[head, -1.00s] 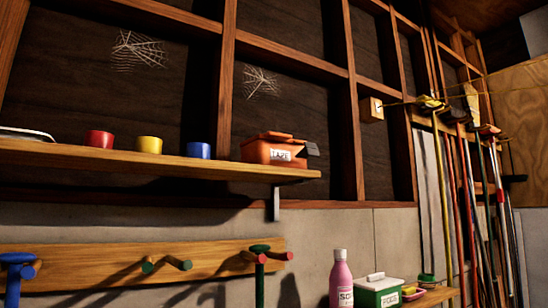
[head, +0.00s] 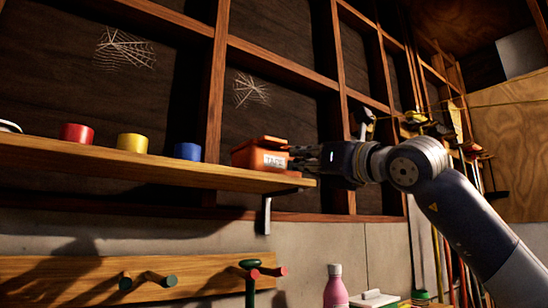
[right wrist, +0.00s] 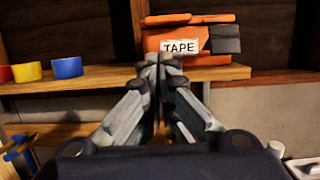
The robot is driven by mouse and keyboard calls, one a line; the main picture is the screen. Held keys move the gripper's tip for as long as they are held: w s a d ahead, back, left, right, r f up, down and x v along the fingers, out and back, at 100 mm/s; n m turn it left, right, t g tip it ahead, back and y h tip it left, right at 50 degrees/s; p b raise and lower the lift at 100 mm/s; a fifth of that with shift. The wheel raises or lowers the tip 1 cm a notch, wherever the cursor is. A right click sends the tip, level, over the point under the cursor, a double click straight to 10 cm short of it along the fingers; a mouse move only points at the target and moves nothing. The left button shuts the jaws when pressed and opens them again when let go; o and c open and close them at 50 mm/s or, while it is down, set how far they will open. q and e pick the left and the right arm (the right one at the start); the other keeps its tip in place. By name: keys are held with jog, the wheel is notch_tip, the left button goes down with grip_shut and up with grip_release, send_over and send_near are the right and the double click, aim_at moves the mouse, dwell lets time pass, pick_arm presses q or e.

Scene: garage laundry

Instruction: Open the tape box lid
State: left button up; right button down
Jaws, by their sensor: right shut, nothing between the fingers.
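The orange tape box (head: 258,153) sits at the right end of the wooden shelf. It has a white TAPE label, and its lid (right wrist: 190,19) looks shut. In the right wrist view, a dark grey latch-like piece (right wrist: 225,39) sticks out at the box's right side. My right gripper (right wrist: 160,60) is shut and empty, in front of the box's lower left front and the shelf edge in that view. In the head view, the right gripper (head: 303,158) comes from the right and overlaps the box's right end, hiding the dark piece. I cannot tell whether it touches. My left gripper is out of view.
Red (head: 76,133), yellow (head: 132,143) and blue (head: 187,151) tape rolls stand left of the box on the shelf (head: 120,163). Below is a peg rail (head: 60,275). A pink bottle (head: 335,287) stands lower right. Long-handled tools hang behind my right arm.

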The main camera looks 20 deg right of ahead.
jog(key=p, duration=0.6)
send_near(267, 154)
jog(key=shift+h, duration=0.3)
jog(key=x, duration=0.5)
jog(key=shift+a+r, duration=0.15)
jog(key=shift+w+a, duration=0.2)
jog(key=shift+w, duration=0.35)
jog(key=shift+r, duration=0.1)
